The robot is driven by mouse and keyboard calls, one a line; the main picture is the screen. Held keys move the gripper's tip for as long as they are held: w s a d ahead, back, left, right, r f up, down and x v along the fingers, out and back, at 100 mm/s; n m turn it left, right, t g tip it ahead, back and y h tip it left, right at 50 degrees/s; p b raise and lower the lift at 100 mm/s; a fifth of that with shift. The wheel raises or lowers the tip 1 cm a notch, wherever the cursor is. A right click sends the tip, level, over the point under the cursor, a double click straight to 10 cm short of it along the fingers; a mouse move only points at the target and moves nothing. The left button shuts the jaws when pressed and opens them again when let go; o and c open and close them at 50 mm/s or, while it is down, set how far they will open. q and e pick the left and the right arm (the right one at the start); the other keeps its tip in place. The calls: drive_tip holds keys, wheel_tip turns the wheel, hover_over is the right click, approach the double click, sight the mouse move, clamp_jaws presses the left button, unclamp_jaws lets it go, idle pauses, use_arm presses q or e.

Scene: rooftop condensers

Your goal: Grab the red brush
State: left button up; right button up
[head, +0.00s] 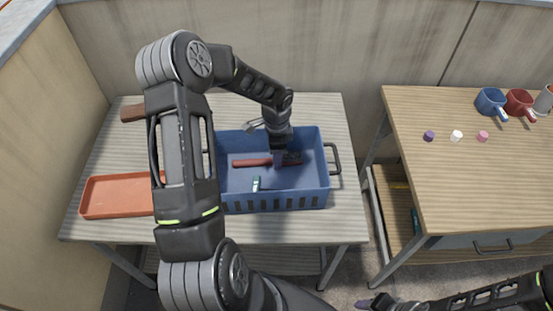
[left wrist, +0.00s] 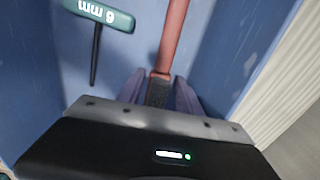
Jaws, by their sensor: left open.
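The red brush (head: 250,163) lies in the blue crate (head: 275,203) on the left table, its red handle to the left and its dark end (head: 293,158) to the right. My left gripper (head: 279,161) is down inside the crate at the brush. In the left wrist view its purple fingers (left wrist: 160,92) are open, one on each side of the brush's dark part, just below the red handle (left wrist: 172,38). The fingertips' contact with the brush cannot be made out. My right gripper (head: 368,303) shows only partly at the bottom edge; its jaws are unclear.
A green-handled 6 mm hex key (left wrist: 102,14) lies in the crate beside the brush; it shows in the head view (head: 256,184). The crate walls surround my gripper. An orange tray (head: 118,196) is at left. The right table (head: 480,180) holds mugs and small caps.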

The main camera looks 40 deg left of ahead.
use_arm(q)
clamp_jaws()
drive_tip(key=shift+r, duration=0.15)
idle(0.4)
wheel_tip(320, 180, up, 18)
drive_tip(key=b, duration=0.1)
idle(0.4)
